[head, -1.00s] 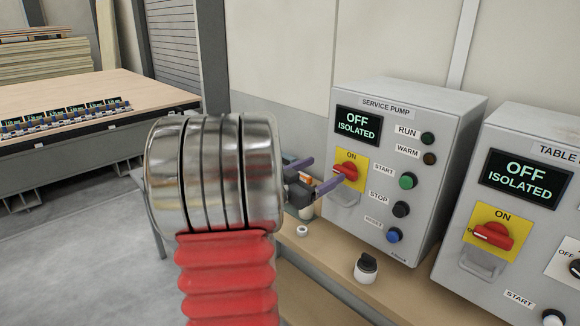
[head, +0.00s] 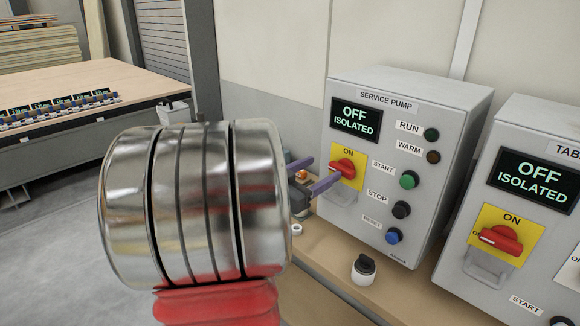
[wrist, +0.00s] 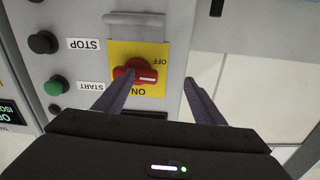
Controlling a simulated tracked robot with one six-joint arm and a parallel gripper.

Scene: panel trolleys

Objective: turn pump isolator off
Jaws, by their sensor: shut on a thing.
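The service pump box (head: 448,130) is grey, and its screen (head: 356,121) reads "OFF ISOLATED". Its isolator is a red knob (head: 344,167) on a yellow plate (head: 354,156). In the wrist view the knob (wrist: 140,73) lies across the plate, its white mark towards the "OFF" label. My arm hides part of the bench.
A second box (head: 545,150) at right has a similar red knob (head: 500,238) and also reads "OFF ISOLATED". Push buttons (head: 408,180) sit right of the pump isolator. A small black-topped switch (head: 365,268) stands on the wooden bench (head: 330,275). A large table (head: 100,85) is at back left.

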